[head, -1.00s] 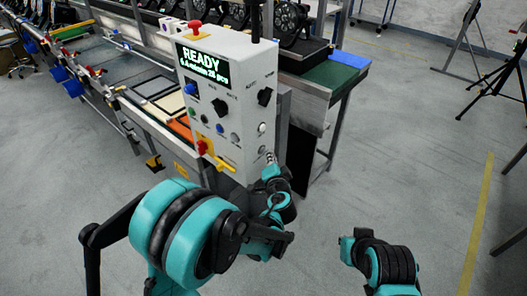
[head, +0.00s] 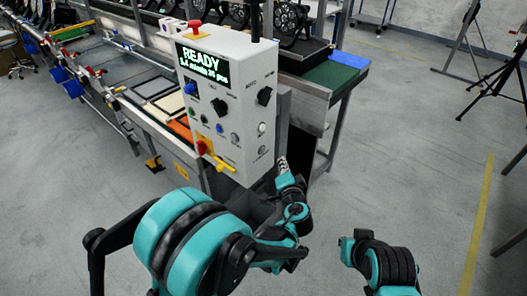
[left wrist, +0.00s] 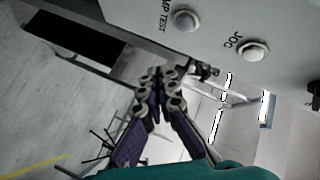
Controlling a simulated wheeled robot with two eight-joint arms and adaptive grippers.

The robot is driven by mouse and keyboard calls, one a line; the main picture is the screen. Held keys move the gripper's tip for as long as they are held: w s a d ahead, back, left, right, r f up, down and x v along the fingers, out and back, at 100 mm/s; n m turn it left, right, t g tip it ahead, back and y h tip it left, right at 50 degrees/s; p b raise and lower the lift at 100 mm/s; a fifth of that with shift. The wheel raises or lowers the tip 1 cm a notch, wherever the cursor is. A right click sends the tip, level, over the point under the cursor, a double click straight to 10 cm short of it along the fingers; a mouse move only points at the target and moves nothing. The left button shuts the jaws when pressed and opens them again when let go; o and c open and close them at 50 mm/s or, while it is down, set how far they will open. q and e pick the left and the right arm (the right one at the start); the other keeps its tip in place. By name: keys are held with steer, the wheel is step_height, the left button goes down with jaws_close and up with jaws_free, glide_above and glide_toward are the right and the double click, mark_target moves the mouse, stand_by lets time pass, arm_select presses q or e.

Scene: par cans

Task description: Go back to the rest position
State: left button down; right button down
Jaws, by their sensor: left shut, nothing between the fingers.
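My left gripper (head: 283,166) is at the lower right of the control box (head: 222,120) in the head view, just in front of its lower edge. In the left wrist view my left gripper (left wrist: 160,80) has its fingers together with nothing between them. The box face with the LAMP TEST button (left wrist: 185,20) and the JOG button (left wrist: 254,51) lies beyond the fingertips, and I see no contact. My right arm (head: 378,262) shows at the lower right of the head view, and its fingers cannot be made out.
The control box carries a READY screen (head: 204,66), several knobs and a yellow-red switch (head: 212,157). A conveyor line (head: 110,75) runs to the back left. A bench with a green mat (head: 330,75) stands behind the box. The grey floor at right is open, with tripods (head: 505,80) beyond.

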arm_select(q)
steer(key=shift+a, duration=0.1)
stand_by(0.3)
steer(key=s+a+r+n+g, duration=0.1)
steer(key=s+a+n+g, duration=0.2)
steer(key=s+a, duration=0.35)
steer(key=s+a+r+n+g, duration=0.2)
steer(key=s+a, duration=0.1)
steer(key=a, duration=0.6)
steer(key=s+a+f+n+g+h, duration=0.1)
steer(key=s+n, duration=0.1)
steer(key=s, duration=0.6)
steer(key=s+a+f+n+g+h, duration=0.1)
steer(key=s+a+n+g, duration=0.1)
steer(key=s, duration=0.7)
steer(key=shift+a+f+n+h, duration=0.15)
steer(key=shift+f+n+h, duration=0.1)
steer(key=shift+n+h, duration=0.05)
